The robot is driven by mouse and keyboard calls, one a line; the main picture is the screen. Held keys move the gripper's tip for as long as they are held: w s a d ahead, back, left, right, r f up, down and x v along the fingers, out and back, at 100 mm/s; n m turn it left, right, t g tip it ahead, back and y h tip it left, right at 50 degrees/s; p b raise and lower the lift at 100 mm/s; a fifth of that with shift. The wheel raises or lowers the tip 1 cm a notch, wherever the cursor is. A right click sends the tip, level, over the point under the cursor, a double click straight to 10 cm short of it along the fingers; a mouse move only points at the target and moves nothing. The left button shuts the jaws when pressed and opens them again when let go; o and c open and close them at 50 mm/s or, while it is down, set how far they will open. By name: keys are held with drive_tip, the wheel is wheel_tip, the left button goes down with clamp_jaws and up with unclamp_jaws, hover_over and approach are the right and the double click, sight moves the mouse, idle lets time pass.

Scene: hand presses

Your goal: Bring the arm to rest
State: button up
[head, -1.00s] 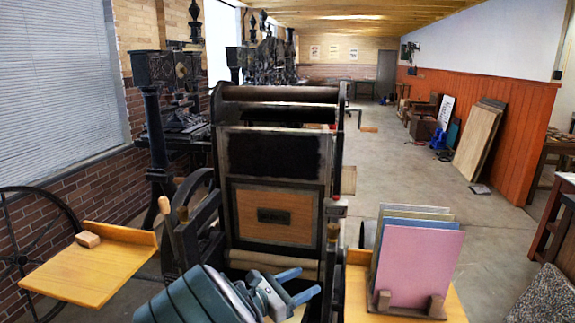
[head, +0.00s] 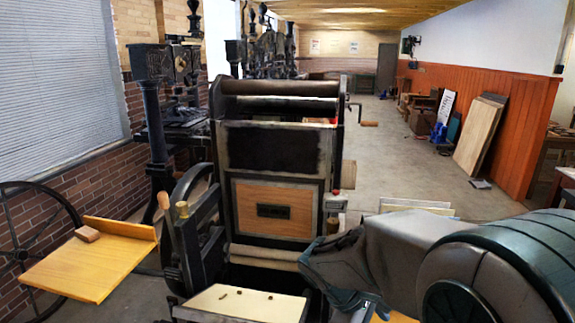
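My arm fills the lower right of the head view, its large grey and dark links reaching left to the front of a black hand press (head: 275,210). The fingers of my gripper do not show; they are hidden by the arm or outside the picture. I cannot see whether it holds anything. The press stands upright in the middle, with rollers across its top and a wooden panel in its frame. A pale board (head: 245,303) with small dark pieces on it lies low in front of the press.
Pale panel tops (head: 415,207) show behind my arm. Boards lean on the orange wall (head: 505,100). Open floor (head: 400,165) lies at the back right.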

drive_tip(key=s+a+r+m+t+y, duration=0.1)
drive_tip(key=s+r+m+y, duration=0.1)
drive_tip(key=s+m, duration=0.3)
drive_tip(key=s+a+r+m+t+y, duration=0.1)
drive_tip(key=s+r+m+t+y, duration=0.1)
drive_tip(key=s+r+m+y, duration=0.1)
drive_tip(key=shift+s+a+m+y, duration=0.15)
drive_tip(key=shift+s+m+y, duration=0.65)
drive_tip(key=shift+s+m, duration=0.45)
drive_tip(key=c, duration=0.5)
drive_tip(key=shift+o, duration=0.2)
